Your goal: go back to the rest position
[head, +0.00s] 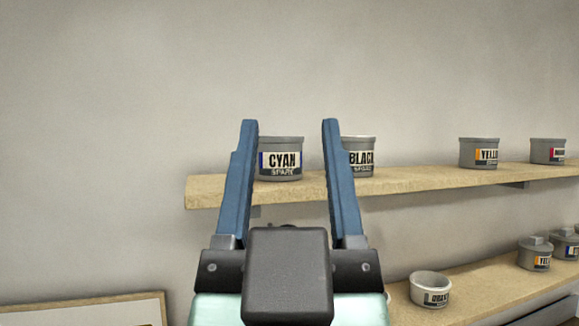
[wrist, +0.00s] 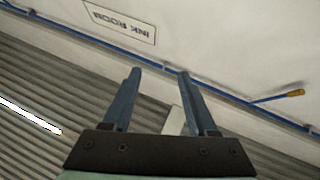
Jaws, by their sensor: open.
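My gripper (head: 288,122) is raised in front of the shelves in the head view, its two blue fingers spread apart with nothing between them in its grasp. The wrist view shows the same open, empty fingers (wrist: 158,72) against a wall and a ribbed grey surface. In the head view a grey cyan tin (head: 280,160) on the upper shelf shows behind the gap between the fingers. A grey black tin (head: 359,158) stands to its right, partly hidden by the right finger.
The upper shelf (head: 420,181) also holds a yellow tin (head: 479,153) and another tin (head: 547,151). The wrist view shows an "INK ROOM" sign (wrist: 120,22) and a blue pipe (wrist: 75,31).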

